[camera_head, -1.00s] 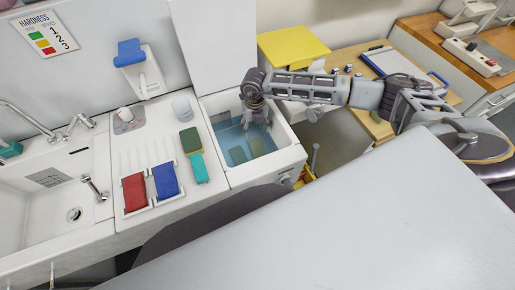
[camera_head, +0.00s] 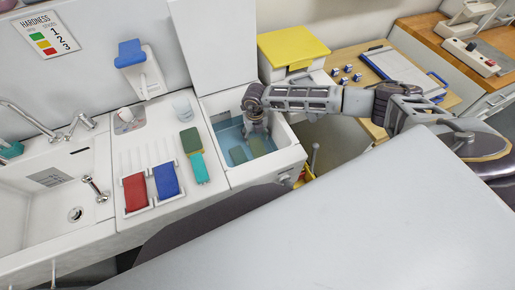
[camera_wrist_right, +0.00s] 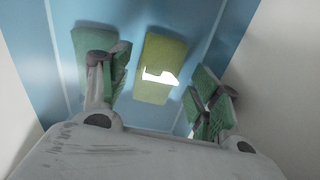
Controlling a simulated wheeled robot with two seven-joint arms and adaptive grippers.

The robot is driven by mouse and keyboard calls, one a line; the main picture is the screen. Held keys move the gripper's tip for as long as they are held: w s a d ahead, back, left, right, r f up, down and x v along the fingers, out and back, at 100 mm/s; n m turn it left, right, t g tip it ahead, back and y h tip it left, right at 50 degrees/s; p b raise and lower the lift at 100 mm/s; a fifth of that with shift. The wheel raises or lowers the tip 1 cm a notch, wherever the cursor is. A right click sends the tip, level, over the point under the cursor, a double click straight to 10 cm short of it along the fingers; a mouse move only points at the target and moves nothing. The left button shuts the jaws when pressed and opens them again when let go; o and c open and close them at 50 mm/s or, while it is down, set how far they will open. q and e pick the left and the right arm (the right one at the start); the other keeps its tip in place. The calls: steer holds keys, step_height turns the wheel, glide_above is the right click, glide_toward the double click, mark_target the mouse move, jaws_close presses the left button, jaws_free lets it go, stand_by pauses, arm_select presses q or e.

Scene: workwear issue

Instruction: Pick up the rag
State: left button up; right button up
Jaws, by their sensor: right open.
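Two flat rectangular pieces lie in the blue water basin (camera_head: 290,150). One is olive (camera_head: 256,146) and the other darker green (camera_head: 238,155); I cannot tell for sure which is the rag. My right gripper (camera_head: 256,131) points down into the basin, above the olive piece. In the wrist view the olive piece (camera_wrist_right: 152,88) lies between the spread fingers of the right gripper (camera_wrist_right: 155,90), with a bright white patch on it. Nothing is held. Green surfaces show at both fingers; the left finger partly hides one. My left gripper is not in view.
The sink (camera_head: 40,220) is at far left. The basin walls closely surround the gripper. A yellow-lidded box (camera_head: 292,47) stands behind.

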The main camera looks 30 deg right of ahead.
mark_target(256, 143)
steer(key=shift+s+f+p, duration=0.1)
steer(key=shift+f+p, duration=0.2)
steer(key=shift+f, duration=2)
steer(key=shift+c, duration=0.2)
steer(key=c, duration=0.7)
